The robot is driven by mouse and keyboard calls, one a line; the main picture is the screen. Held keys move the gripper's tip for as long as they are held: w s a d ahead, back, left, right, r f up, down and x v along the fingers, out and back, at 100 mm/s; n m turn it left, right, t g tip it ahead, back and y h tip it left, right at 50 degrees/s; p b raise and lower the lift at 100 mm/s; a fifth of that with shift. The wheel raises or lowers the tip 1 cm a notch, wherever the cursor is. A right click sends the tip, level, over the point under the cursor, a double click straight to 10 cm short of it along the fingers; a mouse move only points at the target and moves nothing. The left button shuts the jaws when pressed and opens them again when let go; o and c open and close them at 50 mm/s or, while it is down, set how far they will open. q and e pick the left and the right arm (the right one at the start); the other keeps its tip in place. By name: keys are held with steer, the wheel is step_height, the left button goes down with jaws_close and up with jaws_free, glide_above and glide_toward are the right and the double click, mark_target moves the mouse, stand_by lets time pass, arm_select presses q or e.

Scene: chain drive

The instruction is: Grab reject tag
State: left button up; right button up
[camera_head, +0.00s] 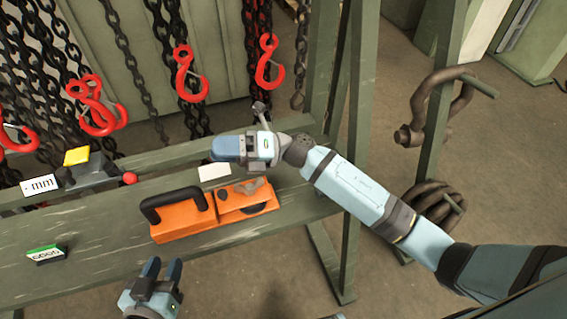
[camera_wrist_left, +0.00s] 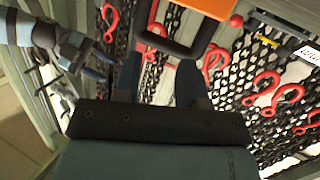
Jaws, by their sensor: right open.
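No tag I can read as a reject tag shows. A blank-looking white card (camera_head: 214,172) lies on the green bench behind the orange device.
The orange device (camera_head: 183,236) with a black handle sits on the bench (camera_head: 105,215). Red hooks (camera_head: 190,75) hang on chains behind. A green post (camera_head: 345,120) stands by my right arm.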

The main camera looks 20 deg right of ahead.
steer(key=w+d+f+n+g+h+b, duration=0.4)
steer(key=w+f+n+g+h+b, duration=0.15)
steer(key=f+n+h+b, duration=0.5)
steer(key=w+d+r+n+t+h+b, duration=0.2)
steer(key=w+d+h+b, duration=0.1)
steer(key=w+d+h, duration=0.3)
steer(key=w+d+r+n+t+h+b, duration=0.15)
steer(key=w+d+h, duration=0.25)
steer(key=d, duration=0.4)
steer(key=f+b, duration=0.2)
steer(key=f, duration=0.5)
steer(key=shift+s+f, duration=0.1)
steer(key=shift+s, duration=0.1)
steer(key=shift+w+f+b, duration=0.1)
steer(key=shift+f+b, duration=1.3)
steer(key=shift+f, duration=1.7)
arm_select(q)
steer(key=d+f+t+h, duration=0.1)
steer(key=d+f+h, duration=0.2)
steer(key=d+f, duration=0.1)
steer(key=shift+s+f+m+t, duration=0.15)
steer(key=shift+f+m+t, duration=0.2)
steer(key=shift+f, duration=0.55)
arm_select(e)
jaws_close()
